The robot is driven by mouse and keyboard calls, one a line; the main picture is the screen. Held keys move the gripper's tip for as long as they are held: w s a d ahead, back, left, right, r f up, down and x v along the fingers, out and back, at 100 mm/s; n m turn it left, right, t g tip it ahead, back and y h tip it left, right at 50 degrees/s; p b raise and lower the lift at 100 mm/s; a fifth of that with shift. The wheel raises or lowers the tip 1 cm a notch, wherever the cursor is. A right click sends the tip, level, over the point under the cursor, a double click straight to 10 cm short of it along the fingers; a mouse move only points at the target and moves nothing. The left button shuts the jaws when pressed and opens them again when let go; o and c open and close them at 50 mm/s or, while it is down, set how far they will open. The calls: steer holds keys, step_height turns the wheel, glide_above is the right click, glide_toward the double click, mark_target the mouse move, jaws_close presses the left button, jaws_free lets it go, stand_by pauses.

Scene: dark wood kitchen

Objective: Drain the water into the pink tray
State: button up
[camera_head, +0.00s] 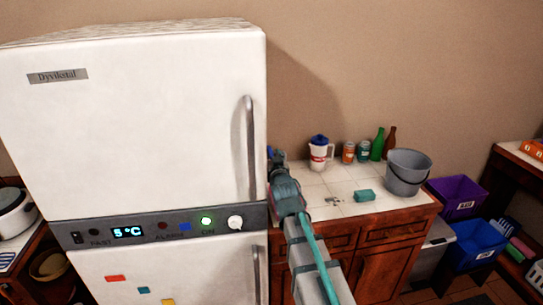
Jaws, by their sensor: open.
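No pink tray is recognisable, and no water shows in this view. A white jug with a red band and a blue lid (320,155) stands on the tiled counter. A grey bucket (407,174) with a dark handle stands at the counter's right end; its contents cannot be made out. My arm rises from the bottom centre, and my gripper (274,155) is at its far end, beside the refrigerator's right edge. It is small, dark and open, apart from the jug and bucket.
A white refrigerator (150,120) fills the left. The counter (345,205) also holds cans (348,152), green (377,146) and brown (389,144) bottles and a teal sponge (365,196). Purple (455,196) and blue (477,242) bins stand right of it. Bare counter lies in front of the jug.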

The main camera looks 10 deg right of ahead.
jaws_close()
steer(key=shift+f+b, duration=0.2)
steer(key=shift+b, duration=0.4)
